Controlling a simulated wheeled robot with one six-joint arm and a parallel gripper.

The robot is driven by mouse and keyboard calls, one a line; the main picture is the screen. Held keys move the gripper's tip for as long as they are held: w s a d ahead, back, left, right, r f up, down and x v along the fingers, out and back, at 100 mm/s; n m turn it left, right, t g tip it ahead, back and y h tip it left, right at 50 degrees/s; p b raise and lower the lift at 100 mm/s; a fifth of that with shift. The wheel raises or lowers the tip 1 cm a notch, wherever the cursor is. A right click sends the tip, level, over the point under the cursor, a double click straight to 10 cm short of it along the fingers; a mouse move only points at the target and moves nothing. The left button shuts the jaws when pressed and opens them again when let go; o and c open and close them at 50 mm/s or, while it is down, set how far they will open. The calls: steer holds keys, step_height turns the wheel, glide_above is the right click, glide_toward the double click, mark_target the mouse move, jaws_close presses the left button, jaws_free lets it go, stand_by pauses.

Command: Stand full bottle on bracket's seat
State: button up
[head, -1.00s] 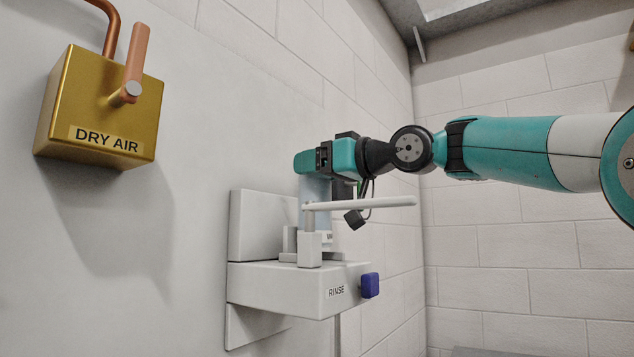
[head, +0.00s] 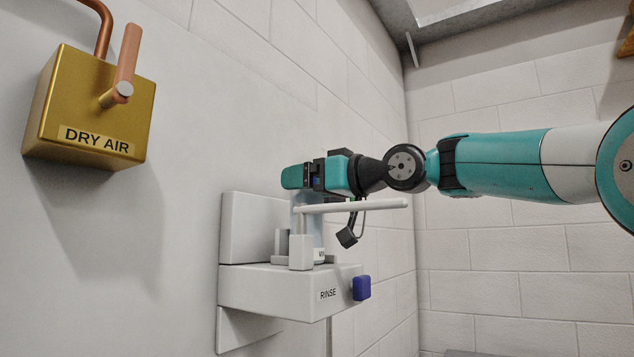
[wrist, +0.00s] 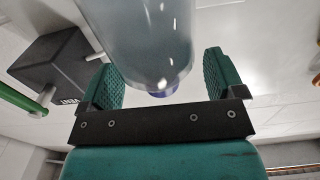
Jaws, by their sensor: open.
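The bracket (head: 265,288), a white wall shelf marked RINSE, has a seat (head: 283,260) with low raised sides on its top. The pale blue, translucent bottle (head: 311,228) appears upright at the seat, partly behind the white lever and its post. The pale end by its foot looks down at the seat, but contact is hard to see. In the wrist view the clear bottle (wrist: 145,35) is between the two green finger pads, with a visible gap at the right pad. My gripper (wrist: 162,78) is open around it; its teal end also shows in the head view (head: 297,177).
A white lever (head: 355,206) crosses in front of the bottle, close to my wrist. A blue knob (head: 361,288) sticks out of the bracket's right side. A brass DRY AIR box (head: 90,108) with a copper handle is on the wall at upper left.

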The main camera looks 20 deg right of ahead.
steer(key=b+v, duration=0.4)
steer(key=v, duration=0.8)
steer(key=shift+r, duration=0.15)
steer(key=shift+s, duration=0.1)
